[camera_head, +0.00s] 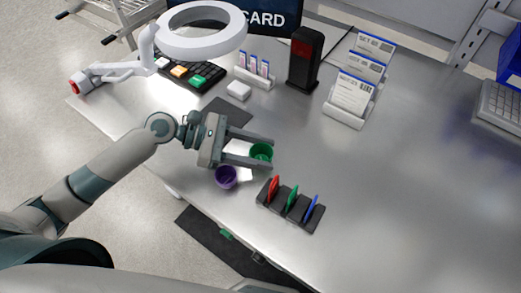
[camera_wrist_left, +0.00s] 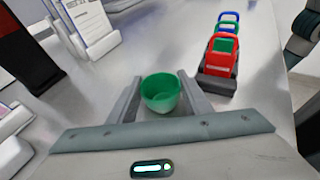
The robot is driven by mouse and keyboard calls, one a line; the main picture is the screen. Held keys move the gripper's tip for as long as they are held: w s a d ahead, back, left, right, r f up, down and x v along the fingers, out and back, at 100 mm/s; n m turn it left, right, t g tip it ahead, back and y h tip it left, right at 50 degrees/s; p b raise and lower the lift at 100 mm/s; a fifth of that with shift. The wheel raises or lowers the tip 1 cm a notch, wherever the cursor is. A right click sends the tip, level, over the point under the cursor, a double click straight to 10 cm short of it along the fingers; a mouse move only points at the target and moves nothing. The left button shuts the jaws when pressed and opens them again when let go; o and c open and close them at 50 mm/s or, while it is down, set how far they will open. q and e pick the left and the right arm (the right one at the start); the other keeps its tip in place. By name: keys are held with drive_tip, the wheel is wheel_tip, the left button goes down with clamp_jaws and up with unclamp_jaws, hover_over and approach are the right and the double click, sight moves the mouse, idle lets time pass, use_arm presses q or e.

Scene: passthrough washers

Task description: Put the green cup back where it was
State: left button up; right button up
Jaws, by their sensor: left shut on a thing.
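The green cup (camera_head: 261,152) is between the two fingers of my left gripper (camera_head: 256,150), upright with its open top showing. In the left wrist view the cup (camera_wrist_left: 160,92) sits between the fingertips of the gripper (camera_wrist_left: 163,95), and its base is partly hidden. My left gripper is shut on it, over the metal table (camera_head: 390,190); I cannot tell whether the cup touches the tabletop. A purple cup (camera_head: 226,177) stands on the table just below the gripper in the head view. My right gripper is not in view.
A black rack (camera_head: 291,207) with red, green and blue cards stands near the front edge. A dark mat (camera_head: 226,112), a white block (camera_head: 239,90), a black tower (camera_head: 304,58) and a card holder (camera_head: 349,105) are behind.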

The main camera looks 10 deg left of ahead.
use_arm(q)
drive_tip(key=o, duration=0.8)
drive_tip(key=shift+f, duration=0.1)
drive_tip(key=shift+c, duration=0.2)
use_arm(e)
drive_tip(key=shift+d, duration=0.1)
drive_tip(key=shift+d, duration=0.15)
use_arm(q)
drive_tip(key=shift+s+a+r, duration=0.1)
drive_tip(key=shift+a+r, duration=0.1)
drive_tip(key=shift+a, duration=0.35)
drive_tip(key=b+v, duration=0.1)
drive_tip(key=v, duration=0.4)
drive_tip(key=shift+b, duration=0.4)
drive_tip(key=b+v, duration=0.1)
drive_tip(key=v, duration=0.4)
drive_tip(key=shift+s+a+r, duration=0.1)
drive_tip(key=shift+a+r, duration=0.25)
drive_tip(key=shift+a, duration=0.05)
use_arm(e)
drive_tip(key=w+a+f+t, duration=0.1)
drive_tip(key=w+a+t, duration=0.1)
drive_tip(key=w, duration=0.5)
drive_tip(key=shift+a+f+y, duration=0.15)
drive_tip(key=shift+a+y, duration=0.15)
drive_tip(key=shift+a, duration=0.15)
